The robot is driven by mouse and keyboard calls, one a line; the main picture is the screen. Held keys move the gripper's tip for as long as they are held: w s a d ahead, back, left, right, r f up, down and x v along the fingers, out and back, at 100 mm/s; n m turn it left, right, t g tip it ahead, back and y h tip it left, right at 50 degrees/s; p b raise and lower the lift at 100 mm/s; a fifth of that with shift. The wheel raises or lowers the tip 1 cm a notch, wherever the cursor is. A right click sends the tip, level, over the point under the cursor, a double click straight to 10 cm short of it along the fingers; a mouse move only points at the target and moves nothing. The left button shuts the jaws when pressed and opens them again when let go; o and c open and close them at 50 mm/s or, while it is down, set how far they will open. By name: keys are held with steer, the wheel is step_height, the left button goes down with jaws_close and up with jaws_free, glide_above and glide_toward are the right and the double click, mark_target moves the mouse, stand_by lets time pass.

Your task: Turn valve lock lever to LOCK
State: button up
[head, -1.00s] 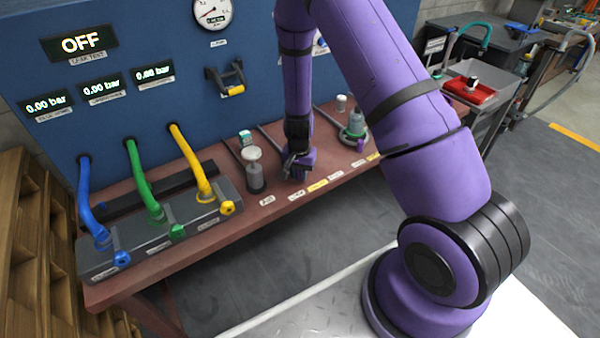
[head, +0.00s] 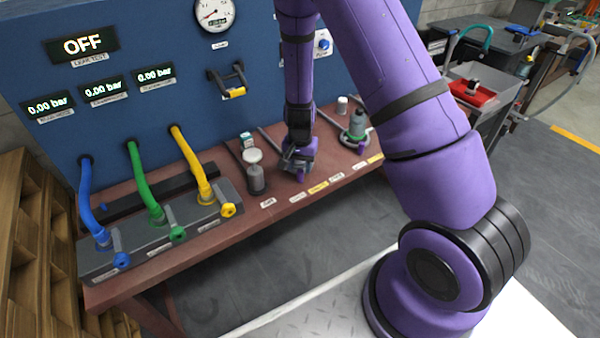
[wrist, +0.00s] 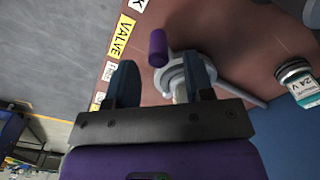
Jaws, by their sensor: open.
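The valve lock lever (wrist: 158,47) shows in the wrist view as a purple knob joined to a round pale grey body, just beyond my fingers. A yellow VALVE label (wrist: 122,38) lies on the bench edge to its left, with a white label ending in K above it. My gripper (wrist: 161,65) is open, pointing down over the bench. Its fingers stand apart, the right one overlapping the grey body. I cannot tell whether either finger touches it. In the head view my gripper (head: 294,164) largely hides the lever at the bench front.
A dark cylinder with a white top (head: 254,172) stands close left of my gripper. Blue, green and yellow hoses (head: 145,182) are farther left. The blue panel (head: 180,105) rises behind.

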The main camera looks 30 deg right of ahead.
mark_target(300, 169)
step_height(300, 169, up, 6)
steer(key=shift+r, duration=0.25)
stand_by(1.4)
